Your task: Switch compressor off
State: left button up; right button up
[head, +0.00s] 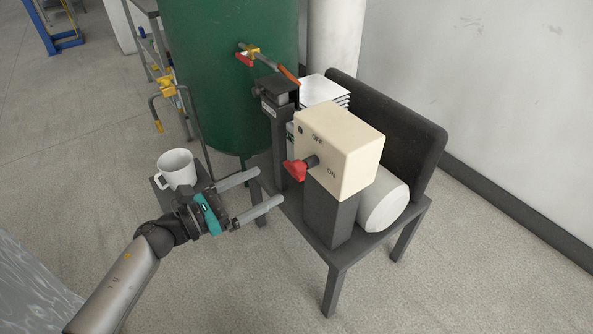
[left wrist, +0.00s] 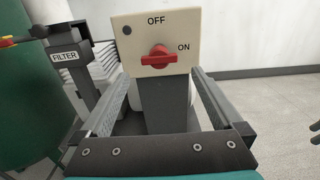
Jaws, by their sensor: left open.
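The compressor's switch box (head: 345,140) is cream, with OFF lettered at the top and ON lower to the right. A red rotary knob (head: 295,171) sticks out of its front. In the left wrist view the knob (left wrist: 158,58) lies level, in line with ON, on the box face (left wrist: 190,27). My left gripper (head: 270,186) is open and empty, in front of the box and apart from the knob. In the left wrist view its two fingers reach forward on either side, below the knob. My right gripper is not in view.
The box stands on a dark post on a grey table (head: 345,258), with a white cylinder (head: 383,203) behind. A FILTER unit (head: 279,95) and a green tank (head: 225,85) with valves stand behind. A white mug (head: 176,169) sits on a small stand near my left wrist.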

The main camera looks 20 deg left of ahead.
aim_at(291, 172)
pick_arm(q)
jog(key=b+x, duration=0.1)
jog(key=x, duration=0.7)
jog(key=shift+w+d, duration=0.15)
jog(key=shift+w, duration=0.15)
jog(key=shift+w+d, duration=0.3)
jog(key=shift+w, duration=0.05)
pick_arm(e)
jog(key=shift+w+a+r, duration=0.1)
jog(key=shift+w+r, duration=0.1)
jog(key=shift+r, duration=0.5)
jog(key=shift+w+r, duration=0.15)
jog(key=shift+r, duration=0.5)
pick_arm(q)
jog(key=c, duration=1.2)
jog(key=shift+c, duration=0.2)
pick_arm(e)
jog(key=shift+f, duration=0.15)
